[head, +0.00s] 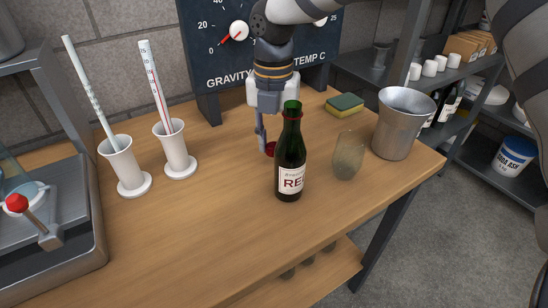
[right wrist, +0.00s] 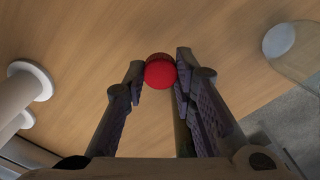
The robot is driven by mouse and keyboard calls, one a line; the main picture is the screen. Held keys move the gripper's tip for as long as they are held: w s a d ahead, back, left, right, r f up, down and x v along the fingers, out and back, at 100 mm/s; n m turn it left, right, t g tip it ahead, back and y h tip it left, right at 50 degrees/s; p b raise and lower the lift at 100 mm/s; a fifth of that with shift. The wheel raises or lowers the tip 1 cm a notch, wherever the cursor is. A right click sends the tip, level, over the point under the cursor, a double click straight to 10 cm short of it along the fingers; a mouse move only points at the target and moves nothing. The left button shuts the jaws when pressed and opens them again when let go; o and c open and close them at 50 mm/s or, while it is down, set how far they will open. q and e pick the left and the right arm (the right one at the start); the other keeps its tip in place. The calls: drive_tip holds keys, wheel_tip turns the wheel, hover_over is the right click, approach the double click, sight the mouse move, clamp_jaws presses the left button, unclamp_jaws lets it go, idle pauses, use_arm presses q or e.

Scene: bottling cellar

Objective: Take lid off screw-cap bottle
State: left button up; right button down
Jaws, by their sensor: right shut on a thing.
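The dark green bottle (head: 290,150) with a pale label reading "RE…" stands upright on the wooden bench. Its green mouth shows bare, with a red ring around the neck. My right gripper (head: 265,147) points down just behind and left of the bottle. It is shut on the red cap (head: 270,149), low near the bench top and apart from the bottle's mouth. In the right wrist view the red cap (right wrist: 160,72) sits between the fingertips. I cannot tell whether the cap touches the bench. My left gripper is not in view.
A cloudy glass (head: 348,155) and a metal bucket (head: 400,125) stand right of the bottle. A sponge (head: 345,104) lies behind. Two white cylinder stands (head: 125,165) (head: 176,150) are at left. The bench front is clear. A gauge board (head: 255,75) stands at the back.

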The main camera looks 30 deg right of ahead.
sight(274, 148)
wheel_tip(274, 148, down, 5)
drive_tip(key=shift+r, duration=0.2)
drive_tip(key=shift+f, duration=0.1)
drive_tip(key=c, duration=1.3)
unclamp_jaws()
wheel_tip(274, 148, up, 12)
drive_tip(key=shift+r, duration=0.1)
